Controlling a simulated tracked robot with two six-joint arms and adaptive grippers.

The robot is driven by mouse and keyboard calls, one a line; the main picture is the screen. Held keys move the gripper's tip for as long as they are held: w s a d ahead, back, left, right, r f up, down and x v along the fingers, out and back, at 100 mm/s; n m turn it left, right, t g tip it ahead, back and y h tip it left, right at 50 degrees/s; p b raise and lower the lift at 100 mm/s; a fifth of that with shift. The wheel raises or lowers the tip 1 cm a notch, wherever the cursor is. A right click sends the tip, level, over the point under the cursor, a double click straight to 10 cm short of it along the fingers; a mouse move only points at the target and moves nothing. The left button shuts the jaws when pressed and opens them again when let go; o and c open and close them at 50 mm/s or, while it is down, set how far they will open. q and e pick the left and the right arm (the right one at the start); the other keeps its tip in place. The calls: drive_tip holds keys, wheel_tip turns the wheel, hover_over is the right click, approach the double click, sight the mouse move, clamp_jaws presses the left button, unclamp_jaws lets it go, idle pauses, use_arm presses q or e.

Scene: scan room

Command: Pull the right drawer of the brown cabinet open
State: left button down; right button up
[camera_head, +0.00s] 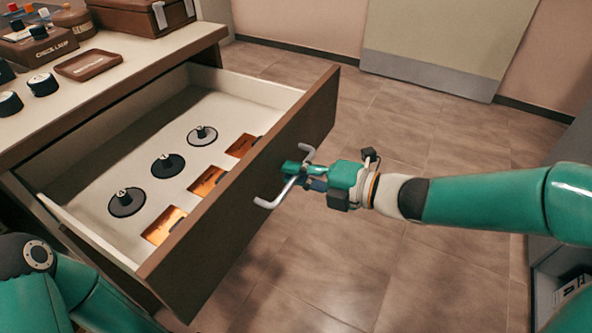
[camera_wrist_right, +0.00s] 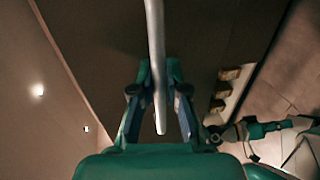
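The brown drawer (camera_head: 262,190) stands far out from the brown cabinet (camera_head: 130,62), its pale interior exposed. Its silver bar handle (camera_head: 272,200) is on the front panel, and the bar also shows in the right wrist view (camera_wrist_right: 156,60). My right gripper (camera_head: 296,172) is at the handle. In the right wrist view its fingers (camera_wrist_right: 158,75) close in on the bar from both sides. My left arm shows at the lower left of the head view, its gripper out of frame there. A small teal gripper, apparently my left (camera_wrist_right: 225,132), shows in the right wrist view, its fingers unclear.
Inside the drawer are several knobbed discs (camera_head: 168,164) and orange cards (camera_head: 207,181). The cabinet top holds a brown tray (camera_head: 88,64), a brown case (camera_head: 140,14) and dark round items (camera_head: 42,84). Tiled floor (camera_head: 400,130) lies clear beyond the drawer front.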

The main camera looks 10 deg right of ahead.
drive_tip(key=o, duration=0.4)
drive_tip(key=shift+a+f, duration=0.1)
drive_tip(key=shift+d, duration=0.25)
drive_tip(key=v, duration=1.1)
drive_tip(key=shift+s+d, duration=0.15)
drive_tip(key=shift+s, duration=0.15)
